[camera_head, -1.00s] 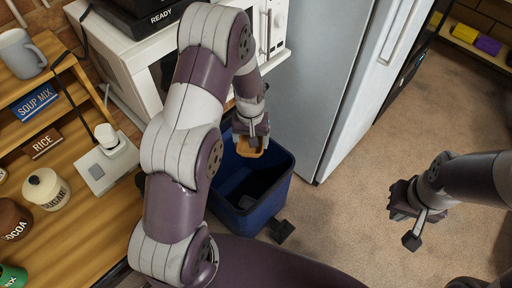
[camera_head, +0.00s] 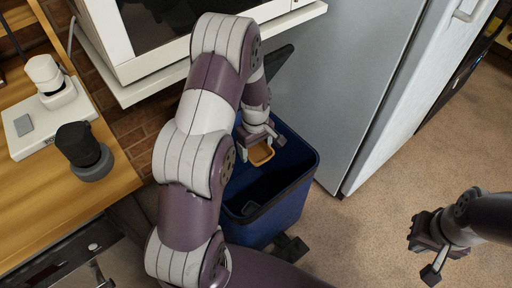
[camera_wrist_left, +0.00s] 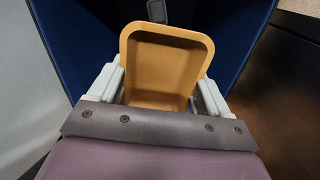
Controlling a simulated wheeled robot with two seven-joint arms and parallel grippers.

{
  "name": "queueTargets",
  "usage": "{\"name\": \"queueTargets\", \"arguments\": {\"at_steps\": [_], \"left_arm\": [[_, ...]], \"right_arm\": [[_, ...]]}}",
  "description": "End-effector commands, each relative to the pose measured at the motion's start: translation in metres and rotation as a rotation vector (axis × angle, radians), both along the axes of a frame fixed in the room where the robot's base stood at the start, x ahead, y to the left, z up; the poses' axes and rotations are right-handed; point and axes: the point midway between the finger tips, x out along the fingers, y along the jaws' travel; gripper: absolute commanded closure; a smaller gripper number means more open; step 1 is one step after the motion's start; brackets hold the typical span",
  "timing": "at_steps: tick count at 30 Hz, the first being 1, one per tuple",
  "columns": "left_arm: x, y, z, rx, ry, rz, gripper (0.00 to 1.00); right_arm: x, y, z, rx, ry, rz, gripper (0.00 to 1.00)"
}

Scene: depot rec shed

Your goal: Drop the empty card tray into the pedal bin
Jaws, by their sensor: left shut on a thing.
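The card tray (camera_head: 261,154) is a small, shallow, orange-tan tray with rounded corners. My left gripper (camera_head: 262,142) is shut on it; in the left wrist view the empty tray (camera_wrist_left: 165,65) shows between the two pale fingers. The pedal bin (camera_head: 283,205) is dark blue and open at the top. The tray is over the bin's opening, near its back; its exact height relative to the rim is hard to tell. The bin's walls (camera_wrist_left: 50,25) flank the tray in the wrist view. My right gripper (camera_head: 431,262) hangs over the floor at the right; its finger gap is unclear.
The bin's dark pedal (camera_head: 291,248) sticks out at its front. A grey fridge (camera_head: 320,90) stands right behind the bin. A white microwave on a shelf (camera_head: 210,55) is at the upper left. A wooden counter (camera_head: 60,200) is at the left. The floor (camera_head: 370,235) at right is clear.

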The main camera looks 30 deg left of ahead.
Motion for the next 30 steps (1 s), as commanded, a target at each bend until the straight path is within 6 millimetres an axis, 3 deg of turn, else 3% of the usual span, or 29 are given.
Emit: {"name": "queueTargets", "arguments": {"at_steps": [1,4,13,14,15,23,26,30], "left_arm": [[0.0,0.0,-0.017,0.0,0.0,0.0,0.51],[0.0,0.0,-0.027,0.0,0.0,-0.001,0.51],[0.0,0.0,-0.026,0.0,0.0,-0.002,0.51],[0.0,0.0,-0.026,0.0,0.0,-0.002,0.12],[0.0,0.0,-0.026,0.0,0.0,-0.002,0.0],[0.0,0.0,-0.022,0.0,-0.001,-0.002,0.0],[0.001,0.0,-0.005,0.001,-0.003,-0.002,0.0],[0.001,0.0,0.036,0.001,-0.004,-0.002,0.0]], "right_arm": [[0.0,0.0,-0.017,0.0,0.0,0.0,1.0],[0.0,0.0,-0.028,0.0,0.001,0.0,1.0],[0.0,0.0,-0.028,0.0,0.0,0.0,1.0],[0.0,0.0,-0.028,0.0,0.0,0.0,1.0],[0.0,0.0,-0.028,0.0,0.0,0.0,1.0],[0.0,0.0,-0.026,0.0,0.0,0.0,1.0],[0.0,0.0,-0.018,0.0,0.0,0.0,1.0],[0.0,0.0,-0.002,0.0,0.0,0.0,1.0]]}}
